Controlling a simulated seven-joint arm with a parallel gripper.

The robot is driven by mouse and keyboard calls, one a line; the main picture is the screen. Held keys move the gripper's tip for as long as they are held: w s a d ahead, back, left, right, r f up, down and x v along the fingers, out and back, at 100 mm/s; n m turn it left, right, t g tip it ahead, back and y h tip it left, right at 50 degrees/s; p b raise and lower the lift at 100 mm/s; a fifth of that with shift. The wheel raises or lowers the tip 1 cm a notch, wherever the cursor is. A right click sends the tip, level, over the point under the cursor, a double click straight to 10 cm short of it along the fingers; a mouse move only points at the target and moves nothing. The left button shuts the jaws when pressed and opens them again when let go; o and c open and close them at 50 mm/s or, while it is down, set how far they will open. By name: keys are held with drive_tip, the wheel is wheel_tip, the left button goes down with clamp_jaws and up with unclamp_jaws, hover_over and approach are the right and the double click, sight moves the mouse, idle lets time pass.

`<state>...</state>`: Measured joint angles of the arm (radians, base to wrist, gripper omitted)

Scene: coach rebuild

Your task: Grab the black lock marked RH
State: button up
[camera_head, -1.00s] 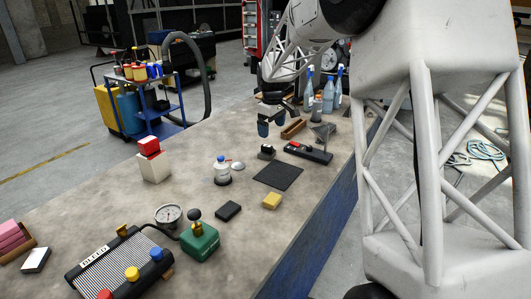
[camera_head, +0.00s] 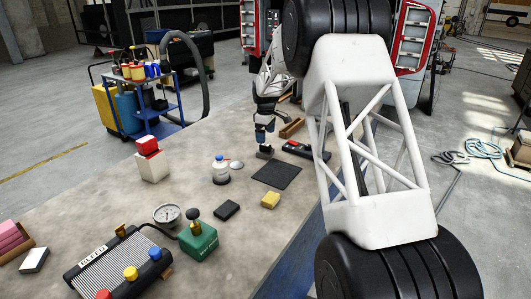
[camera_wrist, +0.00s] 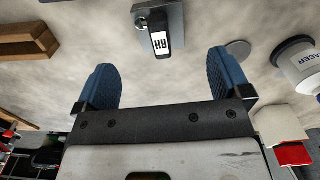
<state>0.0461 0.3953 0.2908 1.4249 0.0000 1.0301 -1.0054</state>
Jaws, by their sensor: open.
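The black lock marked RH (camera_wrist: 157,22) shows in the wrist view at the top centre, with a white label on its face. It stands on a small grey base (camera_wrist: 178,22), which also shows in the head view (camera_head: 264,154). My gripper (camera_wrist: 163,75) is open and empty, its two blue pads spread to either side below the lock. A gap remains between pads and lock in that view. In the head view my gripper (camera_head: 265,133) is just above the base and largely hides the lock.
A black tool with a red part (camera_head: 298,148) and a wooden block (camera_head: 291,128) are close on the right. A black mat (camera_head: 276,175) lies in front. A white bottle (camera_head: 220,172) and a small round lid (camera_head: 236,165) are to the left.

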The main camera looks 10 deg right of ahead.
sight(266, 145)
drive_tip(key=shift+f, duration=0.1)
drive_tip(key=shift+f, duration=1.2)
drive_tip(key=shift+f, duration=0.15)
drive_tip(key=shift+f, duration=2.45)
drive_tip(key=shift+c, duration=0.4)
drive_tip(key=c, duration=1.1)
drive_tip(key=shift+r, duration=0.15)
